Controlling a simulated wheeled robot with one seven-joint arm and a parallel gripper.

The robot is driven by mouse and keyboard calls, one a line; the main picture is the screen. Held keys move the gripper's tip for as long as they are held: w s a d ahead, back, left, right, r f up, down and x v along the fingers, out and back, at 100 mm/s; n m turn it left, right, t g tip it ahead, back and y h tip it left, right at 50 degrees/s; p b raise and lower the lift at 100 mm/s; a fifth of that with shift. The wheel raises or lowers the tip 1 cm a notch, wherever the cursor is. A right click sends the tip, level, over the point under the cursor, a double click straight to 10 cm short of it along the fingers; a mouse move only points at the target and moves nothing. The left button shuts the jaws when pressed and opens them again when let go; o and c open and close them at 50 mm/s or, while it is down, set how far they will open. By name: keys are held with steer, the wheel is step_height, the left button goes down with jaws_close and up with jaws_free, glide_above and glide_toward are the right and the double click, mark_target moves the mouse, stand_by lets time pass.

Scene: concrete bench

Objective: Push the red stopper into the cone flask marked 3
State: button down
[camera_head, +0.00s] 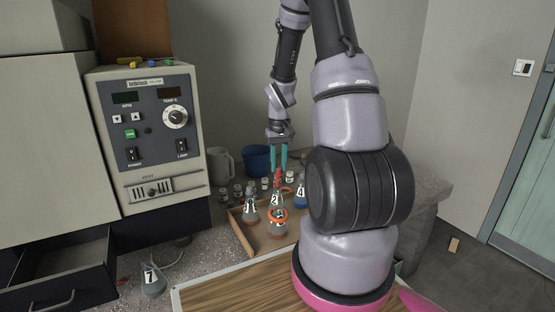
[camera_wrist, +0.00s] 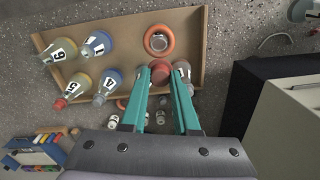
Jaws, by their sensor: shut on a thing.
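My gripper (camera_head: 279,165) points down over the tray, its teal fingers shut on a red stopper (camera_head: 278,182). In the wrist view the stopper (camera_wrist: 160,72) sits between the fingertips (camera_wrist: 160,75). A cone flask with an orange ring (camera_head: 278,228) stands below, in the front of the tray; its label looks like 3 but is small. In the wrist view this flask (camera_wrist: 158,40) shows an open mouth inside the ring, beyond the stopper and apart from it in the picture. Its label is hidden there.
The wooden tray (camera_head: 239,236) holds several other labelled flasks, including 4 (camera_head: 301,197) and one at left (camera_head: 250,214). Another flask (camera_wrist: 183,72) is close beside the right finger. Small jars stand behind. Flask 7 (camera_head: 152,283) is outside the tray, by the open drawer (camera_head: 65,278).

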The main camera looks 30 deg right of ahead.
step_height(320, 180, down, 9)
stand_by(0.6)
steer(key=shift+f, duration=0.45)
stand_by(0.7)
steer(key=shift+f, duration=0.65)
steer(key=shift+f, duration=0.2)
steer(key=shift+f, duration=0.3)
stand_by(0.4)
jaws_free()
stand_by(0.3)
